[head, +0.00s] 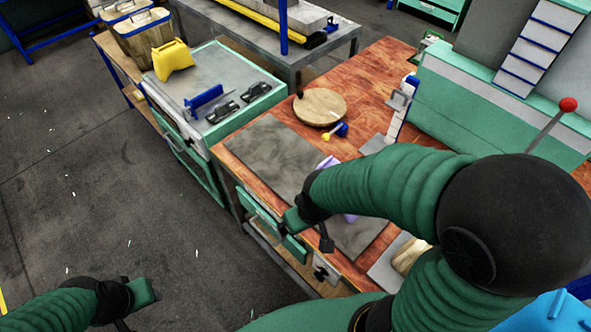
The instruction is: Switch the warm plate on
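A flat dark grey plate (268,150) lies on the wooden bench, and my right arm covers its middle or near part; I cannot tell for sure that it is the warm plate. A small white panel with a dark knob (322,270) sits on the bench's front side. Its on or off state is too small to tell. My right gripper (325,240) is above the bench's front edge, a little above the panel in the picture and apart from it. My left gripper (124,324) is low at the left, over the floor, partly cut off. The finger gaps do not show clearly.
The wooden bench (375,70) carries a round wooden board (320,106), a yellow-and-blue tool (336,132) and a green machine with a red-knobbed lever (568,104). A green cabinet (222,80) stands left.

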